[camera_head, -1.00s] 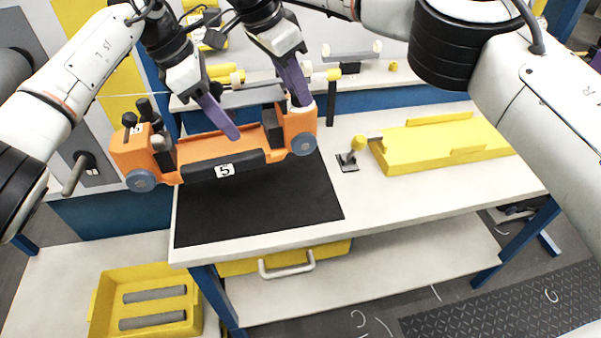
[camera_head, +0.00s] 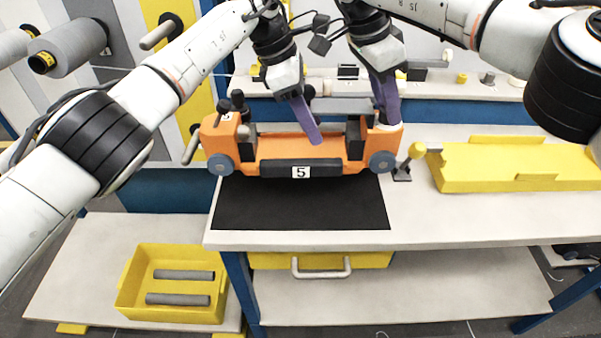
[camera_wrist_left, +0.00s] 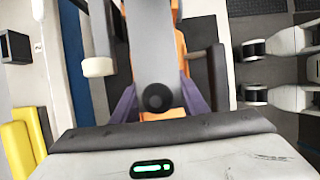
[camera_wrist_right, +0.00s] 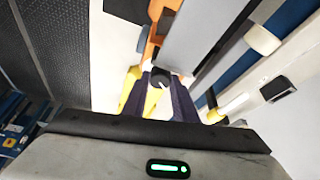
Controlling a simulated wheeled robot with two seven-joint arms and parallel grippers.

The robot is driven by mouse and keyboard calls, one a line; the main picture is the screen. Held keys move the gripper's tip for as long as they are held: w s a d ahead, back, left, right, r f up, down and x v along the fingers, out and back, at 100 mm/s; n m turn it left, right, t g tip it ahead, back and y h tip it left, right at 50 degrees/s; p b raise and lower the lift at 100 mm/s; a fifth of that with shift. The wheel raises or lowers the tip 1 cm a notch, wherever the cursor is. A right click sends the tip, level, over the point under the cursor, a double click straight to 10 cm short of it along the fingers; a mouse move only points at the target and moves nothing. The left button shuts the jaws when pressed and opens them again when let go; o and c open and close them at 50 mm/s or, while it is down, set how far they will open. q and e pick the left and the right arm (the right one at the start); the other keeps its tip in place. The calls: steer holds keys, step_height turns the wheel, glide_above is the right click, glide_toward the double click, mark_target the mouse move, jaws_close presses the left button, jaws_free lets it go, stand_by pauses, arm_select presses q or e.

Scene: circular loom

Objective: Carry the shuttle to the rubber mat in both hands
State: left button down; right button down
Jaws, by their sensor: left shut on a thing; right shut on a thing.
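The orange shuttle (camera_head: 275,148) with a black front bar, a "5" label and grey wheels shows level in the head view, over the back part of the black rubber mat (camera_head: 300,212). I cannot tell whether it touches the mat. My left gripper (camera_head: 316,138) is shut on the shuttle near its middle. My right gripper (camera_head: 388,120) is shut on its right end. In the left wrist view the shuttle's orange body (camera_wrist_left: 181,50) lies between and beyond the purple fingers. In the right wrist view the orange part (camera_wrist_right: 156,25) shows ahead of the fingers, and the exact grip is partly hidden.
A yellow tray (camera_head: 455,180) and a small yellow-knobbed lever (camera_head: 415,152) stand right of the mat on the white table (camera_head: 425,225). A yellow bin (camera_head: 130,290) with grey rods sits lower left. A rail with small parts runs behind.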

mark_target(318, 151)
arm_select(q)
steer(key=shift+f, duration=0.1)
arm_select(e)
steer(key=shift+f, duration=0.1)
